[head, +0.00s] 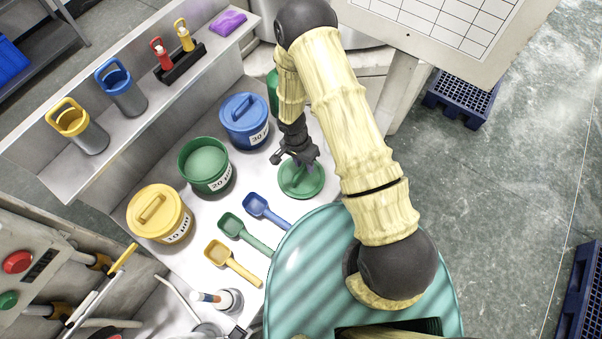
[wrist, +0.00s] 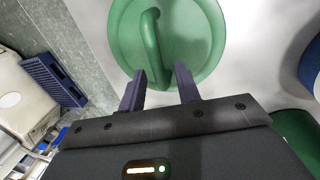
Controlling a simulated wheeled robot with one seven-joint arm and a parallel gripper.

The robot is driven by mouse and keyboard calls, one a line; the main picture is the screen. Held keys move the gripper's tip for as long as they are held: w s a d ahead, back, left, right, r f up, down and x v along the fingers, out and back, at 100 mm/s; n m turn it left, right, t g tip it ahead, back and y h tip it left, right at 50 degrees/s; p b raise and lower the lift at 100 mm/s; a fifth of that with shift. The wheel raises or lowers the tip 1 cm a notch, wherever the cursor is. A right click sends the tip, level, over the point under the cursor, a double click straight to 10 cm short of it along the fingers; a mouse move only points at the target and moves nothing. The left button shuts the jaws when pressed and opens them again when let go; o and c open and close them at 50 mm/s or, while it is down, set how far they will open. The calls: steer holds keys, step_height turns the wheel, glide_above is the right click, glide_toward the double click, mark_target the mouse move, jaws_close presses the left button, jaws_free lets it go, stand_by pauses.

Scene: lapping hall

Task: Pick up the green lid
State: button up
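The green lid (head: 312,184) is a round disc with a raised bar handle, lying on the pale bench top. In the wrist view the lid (wrist: 195,40) fills the top middle, its handle (wrist: 152,45) running toward my fingers. My gripper (head: 304,168) is over the lid in the head view and hides part of it. In the wrist view my gripper (wrist: 160,83) is open, its two dark fingers apart on either side of the near end of the handle. I cannot tell whether the fingers touch the lid.
An open green tub (head: 205,165) stands to the left, with a lidded blue tub (head: 244,120) and a lidded yellow tub (head: 160,213) near it. Blue (head: 262,209), green (head: 243,234) and yellow (head: 231,262) scoops lie in front. A raised shelf (head: 150,125) runs behind the tubs.

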steer(key=shift+d+f, duration=0.1)
steer(key=shift+f, duration=0.75)
steer(key=shift+c, duration=0.4)
jaws_close()
